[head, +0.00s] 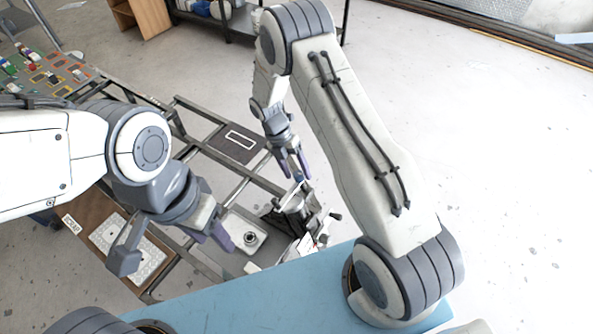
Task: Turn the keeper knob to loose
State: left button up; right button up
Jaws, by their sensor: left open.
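My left gripper (175,245) is open, its two fingers wide apart, above the frame at the lower left. No object shows between its fingers. My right gripper (296,177) points down over a metal mechanism (297,207) on the frame, its purple fingertips just above or at the top of it. I cannot tell whether it holds part of it. A small dark-ended handle (335,216) sticks out to the right of the mechanism. A light plate with a dark round part (250,238) lies left of the mechanism. I cannot tell which part is the keeper knob, or its setting.
A metal rail frame (190,150) carries a dark panel with a white outline (237,143) and a brown board with a perforated light plate (131,247). A board of coloured parts (50,75) lies at the upper left. Open floor (480,190) lies right.

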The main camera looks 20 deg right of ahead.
jog(key=shift+w+a+r+b, duration=0.1)
jog(key=shift+r+b, duration=0.2)
jog(key=b+v, duration=0.3)
jog(key=v, duration=0.6)
jog(key=shift+r, duration=0.35)
jog(key=shift+a, duration=0.1)
